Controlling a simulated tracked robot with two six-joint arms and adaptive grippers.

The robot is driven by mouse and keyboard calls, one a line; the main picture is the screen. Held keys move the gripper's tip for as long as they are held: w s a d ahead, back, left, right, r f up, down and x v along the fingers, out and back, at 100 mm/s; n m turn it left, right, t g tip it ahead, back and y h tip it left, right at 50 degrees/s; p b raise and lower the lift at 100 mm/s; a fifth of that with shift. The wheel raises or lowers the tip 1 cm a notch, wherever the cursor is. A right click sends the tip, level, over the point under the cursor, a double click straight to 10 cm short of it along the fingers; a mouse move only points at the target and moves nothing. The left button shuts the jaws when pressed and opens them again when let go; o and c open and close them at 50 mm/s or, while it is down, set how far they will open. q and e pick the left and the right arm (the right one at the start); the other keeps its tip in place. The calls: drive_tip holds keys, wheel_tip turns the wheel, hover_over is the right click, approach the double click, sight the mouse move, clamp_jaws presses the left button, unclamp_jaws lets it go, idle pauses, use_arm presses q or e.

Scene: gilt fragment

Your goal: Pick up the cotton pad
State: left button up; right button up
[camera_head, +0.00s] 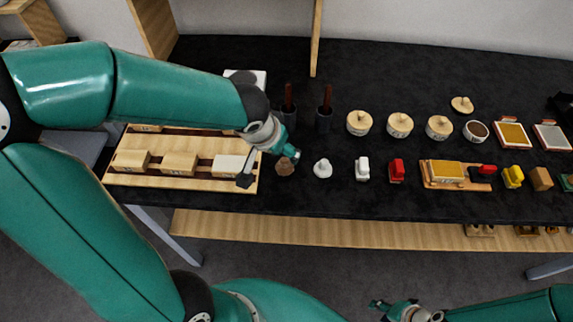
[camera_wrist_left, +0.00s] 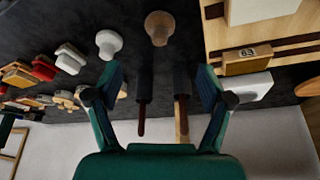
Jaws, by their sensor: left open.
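The best match for the cotton pad is a small white rounded pad with a knob (camera_head: 322,168), standing on the black table; it also shows in the left wrist view (camera_wrist_left: 109,43). A brown knobbed piece (camera_head: 284,166) stands just left of it. My left gripper (camera_head: 267,172) is over the table beside the brown piece, left of the white pad. In the left wrist view its fingers (camera_wrist_left: 163,76) are spread and empty, with the brown piece (camera_wrist_left: 159,27) ahead between them. My right gripper (camera_head: 407,311) is low at the bottom edge, away from the table; its finger opening is unclear.
A wooden tray (camera_head: 120,180) with several blocks lies left of my left gripper. Two dark cups with brown handles (camera_head: 325,110) stand behind. A white piece (camera_head: 362,168) and a red piece (camera_head: 397,171) stand right of the pad. Round lidded pots (camera_head: 400,125) are farther back.

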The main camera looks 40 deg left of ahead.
sight(284, 160)
use_arm(q)
drive_tip(key=b+x, duration=0.1)
drive_tip(key=x, duration=0.4)
drive_tip(key=shift+b+x, duration=0.55)
drive_tip(key=shift+x, duration=2.4)
drive_tip(key=c, duration=1)
drive_tip(key=shift+r, duration=0.1)
drive_tip(key=shift+c, duration=0.2)
wheel_tip(284, 160, up, 9)
drive_tip(key=p, duration=0.4)
wheel_tip(284, 160, up, 11)
drive_tip(key=shift+p, duration=0.3)
